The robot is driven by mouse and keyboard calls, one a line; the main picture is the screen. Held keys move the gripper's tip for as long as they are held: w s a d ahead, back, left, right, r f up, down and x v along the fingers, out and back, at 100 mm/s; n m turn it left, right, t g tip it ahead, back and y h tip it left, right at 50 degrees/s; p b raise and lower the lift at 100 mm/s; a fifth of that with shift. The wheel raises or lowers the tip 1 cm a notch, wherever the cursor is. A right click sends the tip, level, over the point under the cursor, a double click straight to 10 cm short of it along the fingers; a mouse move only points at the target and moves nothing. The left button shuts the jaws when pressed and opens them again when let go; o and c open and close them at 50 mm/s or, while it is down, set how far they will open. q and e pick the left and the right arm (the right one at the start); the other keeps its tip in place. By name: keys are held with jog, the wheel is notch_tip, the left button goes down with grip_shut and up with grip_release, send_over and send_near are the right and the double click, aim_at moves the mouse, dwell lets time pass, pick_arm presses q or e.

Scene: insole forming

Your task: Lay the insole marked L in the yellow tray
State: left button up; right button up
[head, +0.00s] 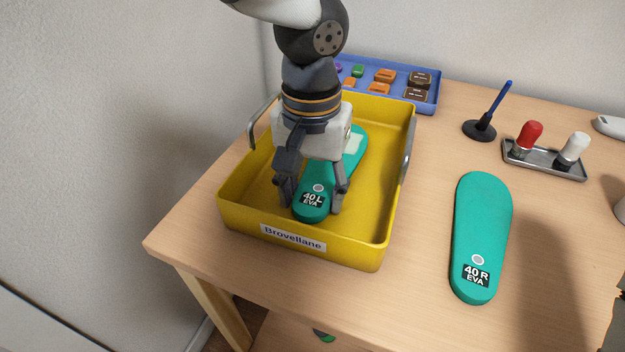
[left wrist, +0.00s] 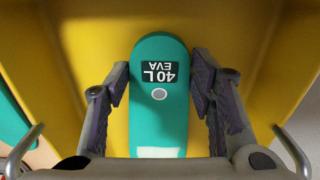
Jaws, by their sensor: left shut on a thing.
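The teal insole marked 40 L (head: 311,205) is inside the yellow tray (head: 403,165), heel end toward the tray's labelled front wall. My left gripper (head: 312,203) reaches down into the tray and is shut on this insole, one finger on each side near the heel. The left wrist view shows the insole (left wrist: 160,115) between the fingers (left wrist: 160,90), over the yellow floor. I cannot tell if the insole touches the floor. My gripper hides its middle. A second teal insole, marked 40 R (head: 482,235), lies flat on the table right of the tray.
A blue tray (head: 428,102) with small coloured items stands behind the yellow tray. A blue pen in a black stand (head: 480,130) and a metal tray (head: 545,163) with a red-topped and a white-topped piece stand at the back right. The table between tray and right insole is clear.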

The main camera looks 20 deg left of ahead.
pick_arm(q)
jog(key=shift+f, duration=0.35)
dwell(0.6)
jog(key=o, duration=1)
jog(key=o, duration=0.4)
notch_tip(320, 180, up, 10)
dwell(0.5)
